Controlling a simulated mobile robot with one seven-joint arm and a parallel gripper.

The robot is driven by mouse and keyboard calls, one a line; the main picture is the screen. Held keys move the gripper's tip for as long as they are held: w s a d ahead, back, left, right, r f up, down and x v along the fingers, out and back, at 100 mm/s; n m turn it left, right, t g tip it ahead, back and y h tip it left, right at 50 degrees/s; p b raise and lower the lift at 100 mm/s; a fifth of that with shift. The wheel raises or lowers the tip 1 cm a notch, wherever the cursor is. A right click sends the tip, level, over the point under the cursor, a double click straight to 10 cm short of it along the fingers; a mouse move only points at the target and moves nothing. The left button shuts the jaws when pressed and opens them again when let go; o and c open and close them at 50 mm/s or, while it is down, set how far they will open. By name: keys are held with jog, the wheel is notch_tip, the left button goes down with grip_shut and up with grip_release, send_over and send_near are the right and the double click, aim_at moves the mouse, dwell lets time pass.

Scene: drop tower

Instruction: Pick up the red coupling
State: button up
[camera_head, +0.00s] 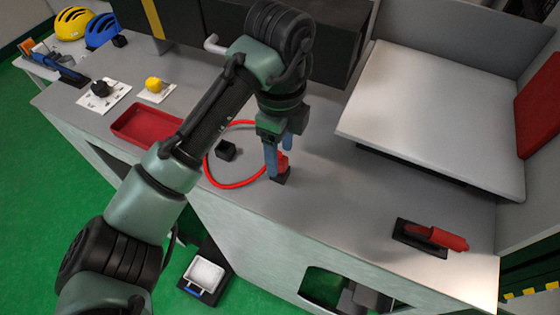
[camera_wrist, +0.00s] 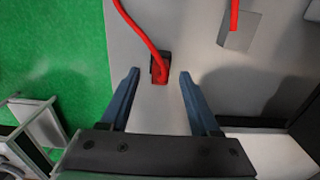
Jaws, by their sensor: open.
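The red coupling (camera_head: 283,162) is a small red block with a dark base, at the end of a red hose on the grey counter. It also shows in the wrist view (camera_wrist: 160,73), where the hose runs into it from the upper left. My gripper (camera_head: 279,160) points down over it, with its blue fingers apart. In the wrist view, my gripper's fingertips (camera_wrist: 159,74) lie to the left and right of the coupling, with a gap on each side. The fingers partly hide the coupling in the head view.
The red hose (camera_head: 207,171) loops left around a small black block (camera_head: 226,151). A red tray (camera_head: 146,125) lies farther left. A red-handled tool (camera_head: 438,236) on a black plate is at right. A raised white panel (camera_head: 435,110) stands behind. The counter's front edge is close.

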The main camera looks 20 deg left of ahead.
jog(key=shift+f, duration=1.25)
grip_shut()
